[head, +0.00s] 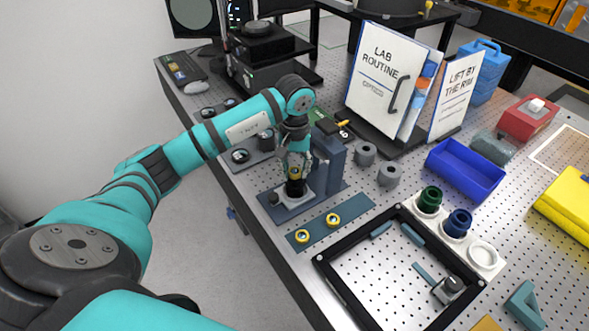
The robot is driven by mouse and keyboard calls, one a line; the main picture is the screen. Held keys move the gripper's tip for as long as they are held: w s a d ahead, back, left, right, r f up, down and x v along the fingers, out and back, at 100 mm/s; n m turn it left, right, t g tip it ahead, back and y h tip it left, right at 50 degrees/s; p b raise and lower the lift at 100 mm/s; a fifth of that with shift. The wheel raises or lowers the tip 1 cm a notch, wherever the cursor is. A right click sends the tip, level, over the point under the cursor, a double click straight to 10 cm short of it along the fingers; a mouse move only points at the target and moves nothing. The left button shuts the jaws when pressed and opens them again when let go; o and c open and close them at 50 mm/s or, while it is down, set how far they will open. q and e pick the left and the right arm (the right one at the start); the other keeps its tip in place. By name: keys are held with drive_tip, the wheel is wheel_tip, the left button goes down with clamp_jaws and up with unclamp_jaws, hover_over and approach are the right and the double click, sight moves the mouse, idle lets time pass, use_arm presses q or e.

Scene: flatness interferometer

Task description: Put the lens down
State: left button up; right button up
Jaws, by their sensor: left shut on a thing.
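My left gripper (294,160) points down over the left part of the perforated bench and is shut on a small lens (295,173) with a yellow ring. The lens is just above or touching a black cylindrical piece on a blue-grey base plate (314,203); I cannot tell which. Two similar yellow-ringed lenses, a left one (302,236) and a right one (333,220), lie on a flat blue-grey strip in front of that plate. The fingers partly hide the held lens. My right gripper is not in view.
A black frame (321,259) lies at the front. A blue bin (466,171) and white binders (379,75) stand further right and back.

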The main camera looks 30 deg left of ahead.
use_arm(q)
drive_tip(key=shift+s+d+f+b, duration=0.15)
drive_tip(key=shift+s+f+b, duration=0.25)
drive_tip(key=shift+f, duration=0.45)
drive_tip(key=o, duration=0.8)
drive_tip(key=shift+o, duration=1)
drive_tip(key=shift+w, duration=0.1)
drive_tip(key=shift+w+f, duration=0.15)
